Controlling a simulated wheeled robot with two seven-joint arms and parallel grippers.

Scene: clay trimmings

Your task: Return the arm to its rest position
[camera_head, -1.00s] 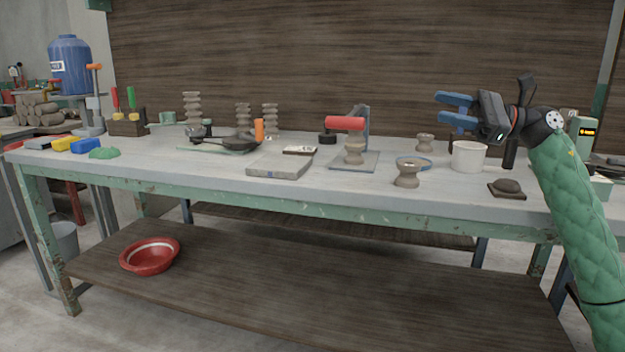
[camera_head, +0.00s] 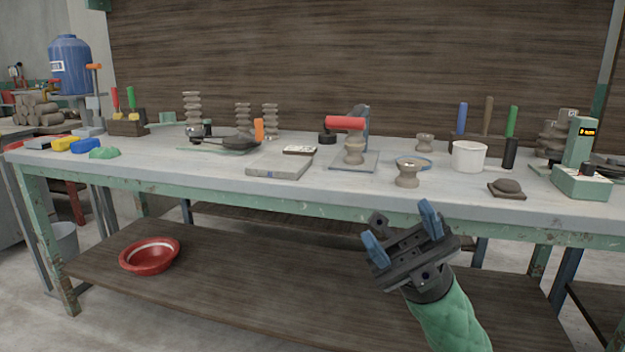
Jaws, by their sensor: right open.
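My right gripper (camera_head: 402,234) is in the head view, low in front of the workbench's front edge. Its two blue fingers stand wide apart with nothing between them. My right arm's green padded sleeve (camera_head: 452,320) rises from the bottom edge. The gripper overlaps the view of the lower shelf and is apart from the things on the bench. My left gripper is not in view.
The workbench (camera_head: 220,170) carries a grey slab (camera_head: 280,165), a clay piece (camera_head: 408,173), a white pot (camera_head: 468,156), a dark lump on a small board (camera_head: 507,189) and a green device (camera_head: 582,180). A red bowl (camera_head: 150,256) sits on the lower shelf.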

